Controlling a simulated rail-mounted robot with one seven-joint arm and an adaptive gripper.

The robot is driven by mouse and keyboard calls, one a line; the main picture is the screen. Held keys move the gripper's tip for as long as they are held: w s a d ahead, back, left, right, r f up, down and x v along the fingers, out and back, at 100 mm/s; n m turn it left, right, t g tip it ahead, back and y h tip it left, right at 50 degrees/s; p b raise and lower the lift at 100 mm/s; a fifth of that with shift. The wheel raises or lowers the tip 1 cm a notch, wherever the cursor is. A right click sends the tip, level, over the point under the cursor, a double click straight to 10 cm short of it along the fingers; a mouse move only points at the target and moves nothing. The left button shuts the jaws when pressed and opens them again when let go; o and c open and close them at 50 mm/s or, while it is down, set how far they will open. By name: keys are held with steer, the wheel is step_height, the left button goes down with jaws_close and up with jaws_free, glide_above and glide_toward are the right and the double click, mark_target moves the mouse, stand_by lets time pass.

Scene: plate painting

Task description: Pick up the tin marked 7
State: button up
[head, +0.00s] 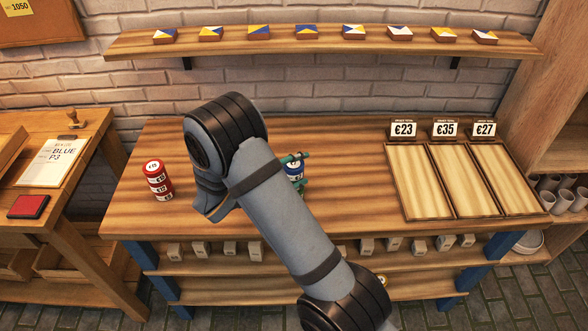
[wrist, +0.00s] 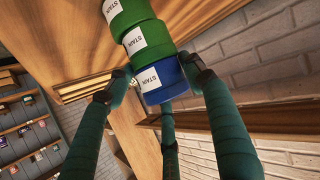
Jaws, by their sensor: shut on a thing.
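My gripper (wrist: 158,82) is shut on a blue tin (wrist: 167,82) with a white label reading STAIN. Its dark teal fingers are around the tin. The blue tin stands in line with two green tins (wrist: 155,42) in the wrist view, at the end of the stack nearest my gripper. I cannot tell whether the blue tin still touches the green one. In the head view my arm hides most of the stack, and only part of the blue tin (head: 294,172) shows. I can read no 7 on any tin.
A stack of red tins (head: 158,182) stands on the left of the workbench (head: 345,152). Three trays (head: 410,213) with price signs lie on the right. A side table (head: 75,187) holds a card and a red pad. A wall shelf (head: 320,41) runs behind.

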steer(key=c, duration=0.5)
steer(key=shift+r, duration=0.15)
